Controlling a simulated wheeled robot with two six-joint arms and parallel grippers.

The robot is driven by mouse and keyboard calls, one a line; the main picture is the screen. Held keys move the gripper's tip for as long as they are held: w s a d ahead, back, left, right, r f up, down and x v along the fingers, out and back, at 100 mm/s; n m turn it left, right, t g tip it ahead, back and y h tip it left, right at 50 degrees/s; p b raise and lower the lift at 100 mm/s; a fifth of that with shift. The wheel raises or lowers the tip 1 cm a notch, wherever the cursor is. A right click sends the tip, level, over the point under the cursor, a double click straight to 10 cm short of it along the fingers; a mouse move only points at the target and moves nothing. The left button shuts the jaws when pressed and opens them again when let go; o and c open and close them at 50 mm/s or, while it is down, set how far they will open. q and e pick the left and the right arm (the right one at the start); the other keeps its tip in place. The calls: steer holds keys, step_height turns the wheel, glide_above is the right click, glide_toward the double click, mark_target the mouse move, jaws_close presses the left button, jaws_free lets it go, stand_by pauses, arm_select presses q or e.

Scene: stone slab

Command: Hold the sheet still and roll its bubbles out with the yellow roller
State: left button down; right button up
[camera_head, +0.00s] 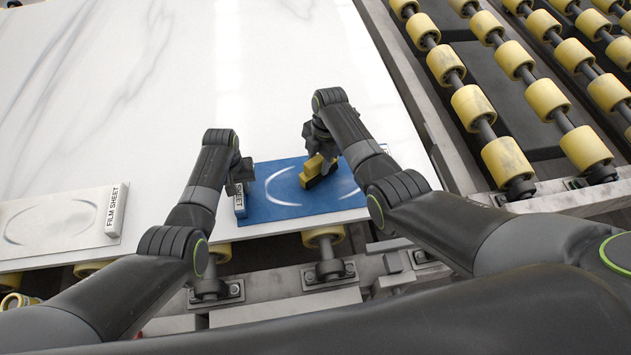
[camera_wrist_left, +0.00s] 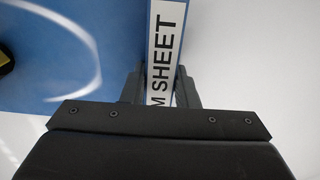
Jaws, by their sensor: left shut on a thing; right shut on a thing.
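The blue sheet (camera_head: 272,207) lies on the white slab near its front edge, with pale curved marks on it. A label bar (camera_head: 239,205) lettered "SHEET" runs along its left end. My left gripper (camera_head: 240,184) is shut on this bar; in the left wrist view its fingers (camera_wrist_left: 160,90) stand on both sides of the bar (camera_wrist_left: 165,40). The yellow roller (camera_head: 312,168) is over the right half of the sheet. My right gripper (camera_head: 322,155) is shut on it from above and partly hides it. I cannot tell whether the roller touches the sheet.
A pale sheet (camera_head: 50,222) with a "FILM SHEET" bar (camera_head: 116,210) lies to the left on the slab (camera_head: 200,70). A conveyor with several yellow rollers (camera_head: 505,158) runs along the right. The slab's far part is clear.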

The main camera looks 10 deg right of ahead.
steer(key=shift+a, duration=1.4)
steer(key=shift+s+a+f, duration=0.1)
steer(key=shift+a, duration=1.35)
steer(key=shift+w+a, duration=0.2)
steer(key=shift+a, duration=3)
steer(key=shift+s+a, duration=0.15)
steer(key=shift+a, duration=0.4)
steer(key=shift+s+a, duration=0.2)
steer(key=shift+s, duration=0.4)
steer(key=shift+s+d, duration=0.1)
steer(key=shift+s, duration=0.25)
